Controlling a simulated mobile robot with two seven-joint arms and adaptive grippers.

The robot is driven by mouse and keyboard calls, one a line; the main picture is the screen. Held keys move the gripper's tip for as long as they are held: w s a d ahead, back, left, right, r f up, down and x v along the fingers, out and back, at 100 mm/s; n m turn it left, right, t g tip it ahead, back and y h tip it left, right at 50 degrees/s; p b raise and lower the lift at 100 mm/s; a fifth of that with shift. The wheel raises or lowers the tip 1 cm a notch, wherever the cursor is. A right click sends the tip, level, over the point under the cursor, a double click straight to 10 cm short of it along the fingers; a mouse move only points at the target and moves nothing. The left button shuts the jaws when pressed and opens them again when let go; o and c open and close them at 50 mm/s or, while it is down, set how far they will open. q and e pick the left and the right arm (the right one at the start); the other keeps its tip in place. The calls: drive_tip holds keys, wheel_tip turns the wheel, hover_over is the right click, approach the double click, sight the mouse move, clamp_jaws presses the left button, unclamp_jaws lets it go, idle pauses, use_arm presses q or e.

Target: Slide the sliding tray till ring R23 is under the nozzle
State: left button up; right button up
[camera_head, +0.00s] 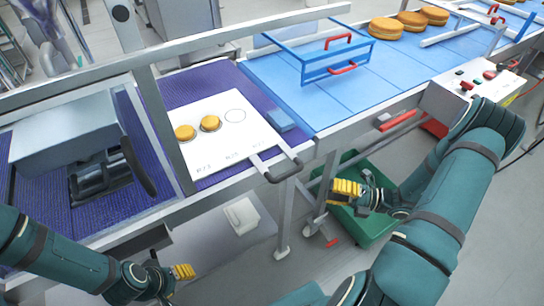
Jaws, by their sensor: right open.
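The white sliding tray (232,148) lies on the purple belt. Two golden rounds (185,132) (210,123) sit on its left and middle spots; the right ring (235,115) is an empty outline. Small labels run along the tray's front; they are too small to read surely. A dark handle (283,172) sticks out at its front right corner. No nozzle tip can be made out; a grey machine (62,135) stands left of the tray. My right gripper (346,190), open and empty, is right of the handle, apart from it. My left gripper (184,271) is low at the front left, apart from the tray.
A grey rail post (165,125) stands between machine and tray. A blue belt (375,90) with a blue frame and red handles (338,40) lies to the right, with several large rounds (386,28) at the back. A green bin (372,222) stands below my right gripper.

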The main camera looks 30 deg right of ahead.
sight(289, 173)
drive_tip(key=shift+m+t, duration=0.4)
drive_tip(key=shift+t, duration=0.1)
drive_tip(key=x, duration=0.8)
drive_tip(key=w+d+r+x, duration=0.1)
drive_tip(key=x, duration=0.4)
drive_tip(key=shift+a, duration=0.1)
drive_tip(key=shift+c, duration=0.5)
clamp_jaws()
